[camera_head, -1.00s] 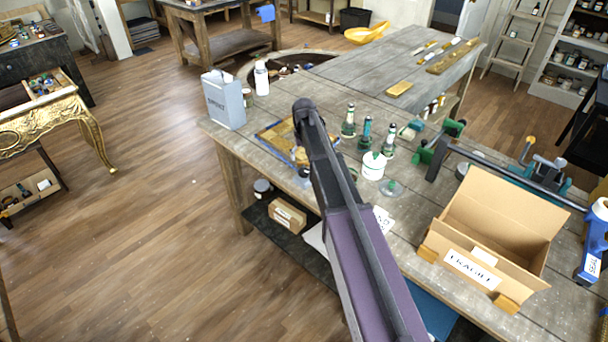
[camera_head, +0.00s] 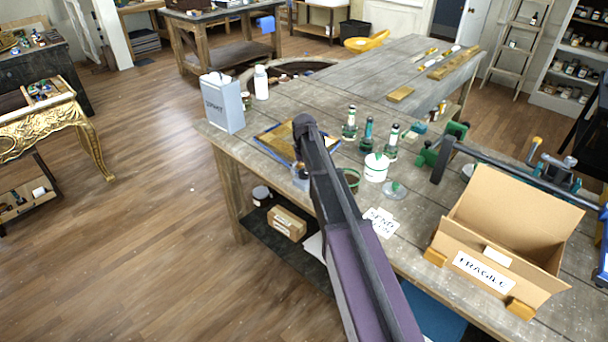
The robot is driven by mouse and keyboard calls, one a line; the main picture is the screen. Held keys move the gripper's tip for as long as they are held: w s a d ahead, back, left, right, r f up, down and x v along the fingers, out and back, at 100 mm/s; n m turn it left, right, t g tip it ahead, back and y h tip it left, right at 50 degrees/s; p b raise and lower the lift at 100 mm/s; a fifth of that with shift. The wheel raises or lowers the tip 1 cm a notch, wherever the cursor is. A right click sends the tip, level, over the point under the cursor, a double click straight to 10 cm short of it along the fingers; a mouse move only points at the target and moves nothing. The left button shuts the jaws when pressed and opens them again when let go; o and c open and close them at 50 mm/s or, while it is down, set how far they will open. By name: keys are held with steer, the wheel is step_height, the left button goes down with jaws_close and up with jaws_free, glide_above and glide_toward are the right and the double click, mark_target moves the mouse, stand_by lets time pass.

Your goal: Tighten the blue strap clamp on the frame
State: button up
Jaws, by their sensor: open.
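A flat gold-coloured frame (camera_head: 280,136) lies on the wooden workbench, left of the middle of the view. A blue band (camera_head: 262,142) runs along its edges and looks like the strap clamp. My dark arm crosses in front of the frame's right side and hides part of it. The strap's tightening part cannot be made out. My gripper is not in view; only arm links show.
Several dark green bottles, a white pot (camera_head: 376,168) and an open cardboard box (camera_head: 510,235) stand to the right. Wooden floor is free at left.

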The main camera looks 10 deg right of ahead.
stand_by(0.3)
steer(key=c, duration=1.1)
steer(key=shift+c, duration=0.2)
steer(key=shift+m, duration=0.4)
steer(key=m, duration=0.9)
steer(key=shift+m, duration=2.2)
